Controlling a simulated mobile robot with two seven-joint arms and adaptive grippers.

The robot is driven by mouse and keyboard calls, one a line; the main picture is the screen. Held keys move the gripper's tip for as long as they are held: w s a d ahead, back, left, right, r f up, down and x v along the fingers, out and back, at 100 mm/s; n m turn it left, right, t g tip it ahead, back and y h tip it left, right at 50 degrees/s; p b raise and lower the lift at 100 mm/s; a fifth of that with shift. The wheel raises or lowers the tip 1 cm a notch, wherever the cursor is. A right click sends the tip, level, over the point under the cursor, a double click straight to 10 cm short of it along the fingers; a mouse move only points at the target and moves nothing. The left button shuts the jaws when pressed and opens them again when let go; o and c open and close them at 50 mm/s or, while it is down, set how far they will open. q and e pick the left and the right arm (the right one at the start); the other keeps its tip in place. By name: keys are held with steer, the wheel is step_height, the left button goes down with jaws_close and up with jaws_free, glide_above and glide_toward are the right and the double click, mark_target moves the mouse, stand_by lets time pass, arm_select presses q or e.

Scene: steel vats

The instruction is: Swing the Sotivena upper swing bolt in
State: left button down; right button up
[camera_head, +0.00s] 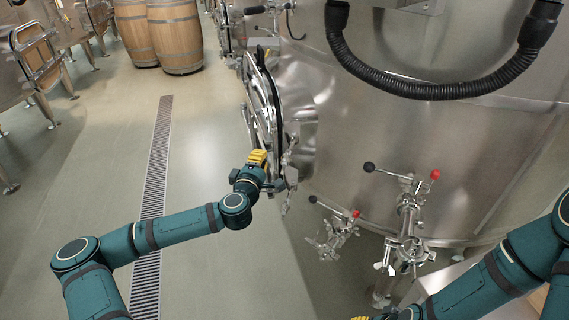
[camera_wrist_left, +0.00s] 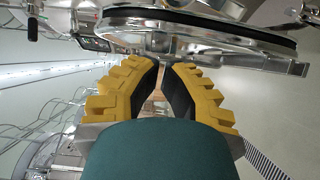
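The steel vat's round door (camera_head: 262,100) stands swung out, seen nearly edge-on in the head view. Its steel rim with a dark seal (camera_wrist_left: 200,25) crosses the top of the left wrist view. My left gripper (camera_head: 258,158) is at the door's lower edge. Its yellow-backed fingers (camera_wrist_left: 166,68) point at the rim, with a narrow gap between the black pads and nothing clearly held. Steel fittings (camera_head: 291,150) hang beside the door; I cannot tell which is the upper swing bolt. Only a yellow bit of my right gripper (camera_head: 360,318) shows at the bottom edge.
The vat wall (camera_head: 350,150) fills the right side, with valves (camera_head: 408,215) and red- and black-knobbed levers low on it. A black hose (camera_head: 440,92) loops above. Barrels (camera_head: 174,35) stand at the back. The floor around the drain grate (camera_head: 157,160) is clear.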

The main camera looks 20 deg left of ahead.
arm_select(q)
steer(key=shift+w+a, duration=0.15)
steer(key=shift+a, duration=0.1)
steer(key=shift+w+a, duration=1.6)
steer(key=shift+s, duration=0.15)
steer(key=s+d, duration=0.1)
steer(key=s, duration=0.9)
steer(key=shift+d+p, duration=0.2)
steer(key=shift+p, duration=0.25)
stand_by(0.4)
